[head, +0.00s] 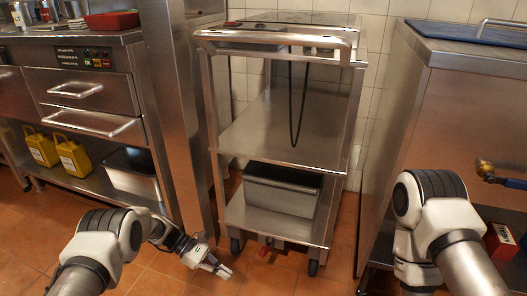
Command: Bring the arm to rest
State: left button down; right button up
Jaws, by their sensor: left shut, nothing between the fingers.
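My left arm comes in from the lower left. Its gripper (216,266) hangs low over the tiled floor, in front of the left side of the steel cart (262,203). The fingers are shut and nothing shows between them. My right arm comes in from the lower right, in front of the steel cabinet. Its gripper is not visible.
The wheeled cart holds a dark-topped steel bin (282,199) on its bottom shelf. A counter with drawers (85,92) stands left, with yellow containers (73,158) below.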

pick_arm(q)
jog(key=s+a+r+g+y+p, duration=0.1)
jog(key=s+r+p, duration=0.4)
jog(key=r+p, duration=0.55)
jog(key=s+r+g+y+p, duration=0.1)
jog(key=s+r+p, duration=0.3)
jog(key=r+p, duration=0.65)
jog(key=s+a+r+m+t+y+p, duration=0.1)
jog(key=s+a+r+m+y+p, duration=0.35)
jog(key=s, duration=0.45)
jog(key=s+a+r+m+t+y+p, duration=0.1)
jog(key=s+a+r+m+y+p, duration=0.1)
jog(key=s+a+r+m+p, duration=0.5)
jog(key=s+a+r+m+t+y+p, duration=0.1)
jog(key=s+r+y+p, duration=0.25)
jog(key=s+p, duration=0.6)
jog(key=w+t+b, duration=0.1)
jog(key=w+m+t+b, duration=0.1)
jog(key=shift+d+r+m+t+h+b, duration=0.15)
jog(key=shift+r+m+t+h+b, duration=0.1)
jog(key=shift+t+h+b, duration=0.15)
jog(key=shift+w, duration=0.2)
